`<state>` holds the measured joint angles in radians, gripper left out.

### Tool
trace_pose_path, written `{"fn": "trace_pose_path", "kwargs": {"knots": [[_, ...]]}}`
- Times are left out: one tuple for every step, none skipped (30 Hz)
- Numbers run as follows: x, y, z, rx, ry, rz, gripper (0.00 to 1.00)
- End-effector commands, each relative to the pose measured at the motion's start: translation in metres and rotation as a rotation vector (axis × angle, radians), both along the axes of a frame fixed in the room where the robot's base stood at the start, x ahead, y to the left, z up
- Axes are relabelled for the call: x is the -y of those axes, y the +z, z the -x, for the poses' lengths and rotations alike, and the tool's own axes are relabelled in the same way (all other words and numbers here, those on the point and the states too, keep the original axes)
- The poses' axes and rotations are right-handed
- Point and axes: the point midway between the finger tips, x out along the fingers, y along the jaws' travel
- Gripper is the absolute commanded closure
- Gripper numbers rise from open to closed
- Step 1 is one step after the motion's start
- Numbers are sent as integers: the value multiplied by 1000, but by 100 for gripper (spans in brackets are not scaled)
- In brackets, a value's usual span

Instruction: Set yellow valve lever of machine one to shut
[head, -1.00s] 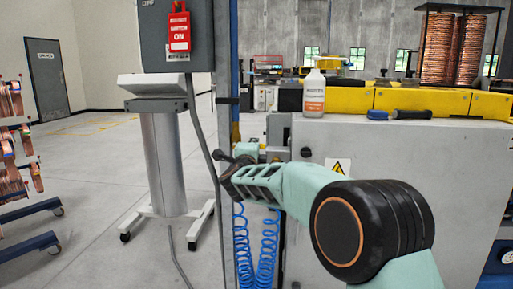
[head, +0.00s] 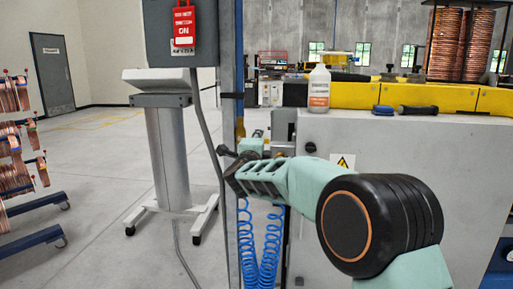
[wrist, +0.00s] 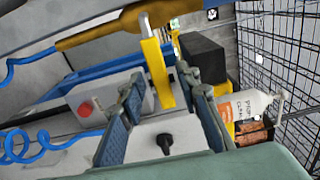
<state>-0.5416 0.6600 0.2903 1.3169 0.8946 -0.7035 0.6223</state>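In the wrist view a yellow lever (wrist: 157,72) stands nearly upright in the picture, between the two fingers of my gripper (wrist: 168,88). The fingers are apart, with gaps showing between them and the lever, so it is not gripped. How deep the lever sits between them I cannot tell. In the head view my gripper (head: 232,166) is beside the grey post, at the left end of machine one (head: 420,165). The lever cannot be made out clearly there.
A blue coiled hose (head: 258,250) hangs below my gripper. A grey post (head: 229,80) and a cable stand close by. A white bottle (head: 319,88) and a black-handled tool (head: 418,110) are on the machine top. A red-tagged switch box (head: 183,28) is at the left.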

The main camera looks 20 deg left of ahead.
Motion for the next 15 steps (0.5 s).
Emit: {"fn": "trace_pose_path", "kwargs": {"knots": [[1,1,5,1,1,0,70],[1,1,8,1,2,0,70],[2,2,12,1,2,0,70],[3,1,16,1,2,2,70],[4,2,21,2,2,1,70],[5,2,27,2,3,0,70],[7,2,32,1,3,1,70],[8,2,37,2,2,0,70],[10,2,44,1,3,1,70],[11,2,49,1,3,0,70],[12,2,54,1,3,0,70],[14,2,61,2,2,0,70],[15,2,66,1,2,1,70],[16,1,71,1,2,1,70],[18,2,78,2,1,0,70]]}}
